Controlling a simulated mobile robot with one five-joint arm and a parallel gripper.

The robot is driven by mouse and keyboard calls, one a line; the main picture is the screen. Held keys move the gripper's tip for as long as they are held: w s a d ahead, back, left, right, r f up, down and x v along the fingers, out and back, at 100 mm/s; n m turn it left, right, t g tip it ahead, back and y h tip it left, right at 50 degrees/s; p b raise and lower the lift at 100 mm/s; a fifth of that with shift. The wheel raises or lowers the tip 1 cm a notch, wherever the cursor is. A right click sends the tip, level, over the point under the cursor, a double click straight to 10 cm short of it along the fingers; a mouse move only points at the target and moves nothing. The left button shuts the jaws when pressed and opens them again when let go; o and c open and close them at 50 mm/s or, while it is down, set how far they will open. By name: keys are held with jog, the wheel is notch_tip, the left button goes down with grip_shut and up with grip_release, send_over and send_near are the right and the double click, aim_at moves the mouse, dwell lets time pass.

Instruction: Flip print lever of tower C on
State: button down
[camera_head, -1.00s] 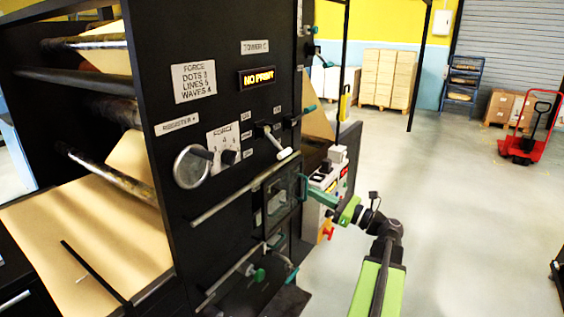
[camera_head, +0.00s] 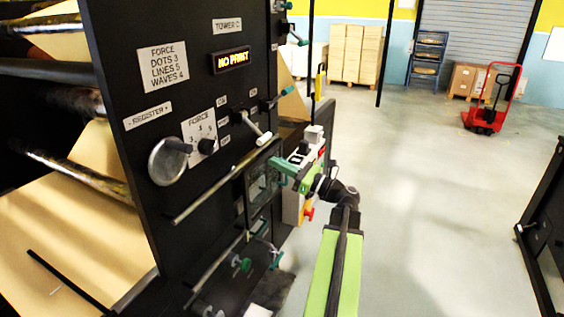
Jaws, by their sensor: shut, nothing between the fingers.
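Tower C is a black machine panel (camera_head: 185,95) with a "TOWER C" plate (camera_head: 227,26) and a lit display (camera_head: 230,60) reading "NO PRINT". A lever with a pale handle (camera_head: 257,131) sticks out from the panel, its handle pointing down and right from a dark pivot. Small labels stand beside it, too blurred to read surely. My gripper (camera_head: 275,162) is shut and empty, just below and right of the lever's handle, in front of a framed window (camera_head: 258,188). I cannot tell whether it touches anything.
A force dial (camera_head: 200,135) and round handwheel (camera_head: 168,162) sit left of the lever. A long rail (camera_head: 205,192) runs below it. A teal-ended lever (camera_head: 278,98) and control box (camera_head: 305,160) are to the right. Open floor lies further right.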

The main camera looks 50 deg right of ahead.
aim_at(256, 130)
jog(key=w+r+p, duration=0.2)
jog(key=r+p, duration=0.1)
jog(key=w+r+p, duration=0.1)
jog(key=shift+w+a+r, duration=0.2)
jog(key=shift+a+r, duration=0.2)
